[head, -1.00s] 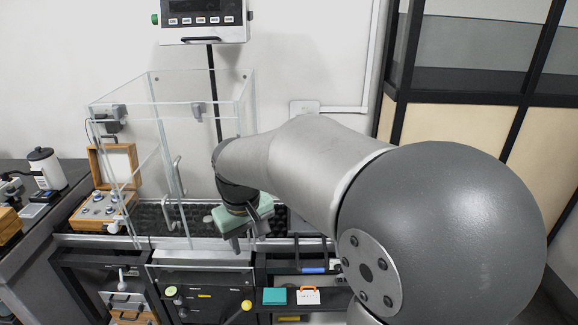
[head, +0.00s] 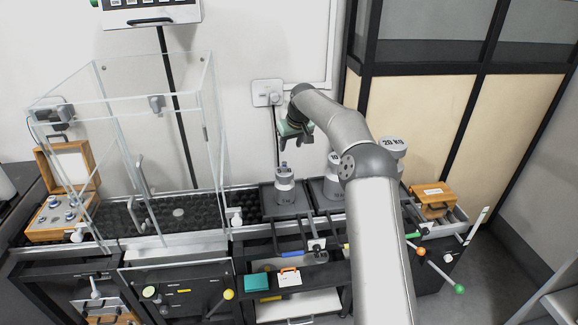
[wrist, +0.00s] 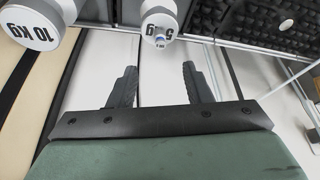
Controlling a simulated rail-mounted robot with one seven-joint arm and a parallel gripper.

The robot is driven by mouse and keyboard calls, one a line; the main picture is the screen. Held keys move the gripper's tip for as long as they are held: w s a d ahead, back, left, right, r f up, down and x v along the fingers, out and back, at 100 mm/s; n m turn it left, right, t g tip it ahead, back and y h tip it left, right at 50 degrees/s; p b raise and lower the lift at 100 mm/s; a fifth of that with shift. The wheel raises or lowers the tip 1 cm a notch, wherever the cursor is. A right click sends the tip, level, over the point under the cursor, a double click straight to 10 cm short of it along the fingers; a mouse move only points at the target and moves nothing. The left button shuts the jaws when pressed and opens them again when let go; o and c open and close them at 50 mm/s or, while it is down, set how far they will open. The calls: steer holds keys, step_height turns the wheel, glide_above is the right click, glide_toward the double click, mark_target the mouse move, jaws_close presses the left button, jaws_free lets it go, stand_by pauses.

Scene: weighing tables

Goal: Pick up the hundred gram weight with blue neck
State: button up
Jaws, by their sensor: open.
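The open wooden box (head: 30,234) at the far left of the head view holds several small silver weights (head: 70,214) with bluish parts. My gripper (head: 296,143) is far to the right of the box, raised near the back wall above the large weights. In the wrist view my gripper (wrist: 157,75) has its fingers apart with nothing between them. The box does not show in the wrist view.
A glass enclosure (head: 125,100) stands between the box and my arm. Large grey weights, the 5 kg one (wrist: 158,20) and the 10 kg one (wrist: 33,25), show beyond my fingers. A brown case (head: 432,197) sits at right. The dark studded surface (head: 205,208) is mostly clear.

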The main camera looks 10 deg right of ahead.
mark_target(285, 163)
steer(key=p+x, duration=0.1)
steer(key=x, duration=0.7)
steer(key=shift+p, duration=0.4)
steer(key=shift+p+x, duration=1.2)
steer(key=shift+x, duration=1.35)
steer(key=shift+w+r, duration=0.1)
steer(key=shift+w, duration=0.05)
jaws_close()
